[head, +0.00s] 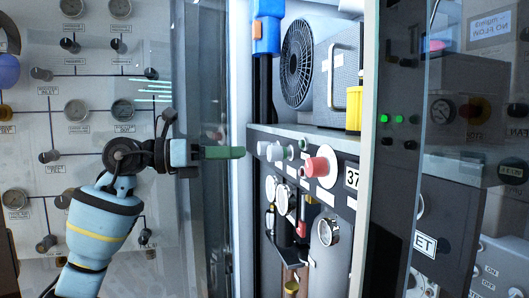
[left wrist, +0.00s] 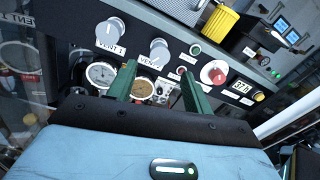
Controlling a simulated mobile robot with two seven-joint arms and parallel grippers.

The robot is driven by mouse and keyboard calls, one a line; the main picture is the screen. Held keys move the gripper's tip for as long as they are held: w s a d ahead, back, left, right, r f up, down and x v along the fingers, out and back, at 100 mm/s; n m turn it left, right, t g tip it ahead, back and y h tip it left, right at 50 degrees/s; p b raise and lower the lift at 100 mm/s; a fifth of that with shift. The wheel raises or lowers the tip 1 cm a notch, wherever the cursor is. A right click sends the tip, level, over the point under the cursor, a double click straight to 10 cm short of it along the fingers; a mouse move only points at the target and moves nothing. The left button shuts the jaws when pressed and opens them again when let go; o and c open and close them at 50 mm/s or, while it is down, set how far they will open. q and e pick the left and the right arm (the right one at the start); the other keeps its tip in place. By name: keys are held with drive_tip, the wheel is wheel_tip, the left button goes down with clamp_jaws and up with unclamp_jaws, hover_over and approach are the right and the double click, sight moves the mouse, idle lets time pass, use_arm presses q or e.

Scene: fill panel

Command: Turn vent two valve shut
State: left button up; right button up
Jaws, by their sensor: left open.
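The vent two valve is a grey knob (left wrist: 160,50) on the dark panel in the left wrist view, with its label beneath it partly covered by a finger. In the head view, pale knobs (head: 274,152) show edge-on on the panel; which one is vent two is hard to tell there. My left gripper (head: 240,152) has green fingers pointing at the panel from the left, apart from the knobs. In the left wrist view its fingers (left wrist: 158,72) are spread and empty, with the vent two knob just beyond and between their tips. My right gripper is in neither view.
The vent one knob (left wrist: 111,30) is left of vent two. Gauges (left wrist: 101,74) sit below. In the head view, a pale cabinet edge (head: 239,230) stands beside my gripper.

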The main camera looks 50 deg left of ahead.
sight(269, 152)
use_arm(q)
drive_tip(key=p+x, duration=0.2)
drive_tip(key=x, duration=0.4)
drive_tip(key=shift+d+r, duration=0.1)
drive_tip(key=shift+r, duration=0.1)
drive_tip(key=shift+w+d+f, duration=0.2)
drive_tip(key=shift+w+d, duration=0.05)
drive_tip(key=shift+w, duration=0.25)
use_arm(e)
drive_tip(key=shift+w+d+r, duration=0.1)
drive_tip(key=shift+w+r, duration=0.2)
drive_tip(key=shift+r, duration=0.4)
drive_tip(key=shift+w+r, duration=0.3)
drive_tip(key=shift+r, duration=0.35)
use_arm(q)
drive_tip(key=c, duration=0.8)
drive_tip(key=shift+c, duration=0.8)
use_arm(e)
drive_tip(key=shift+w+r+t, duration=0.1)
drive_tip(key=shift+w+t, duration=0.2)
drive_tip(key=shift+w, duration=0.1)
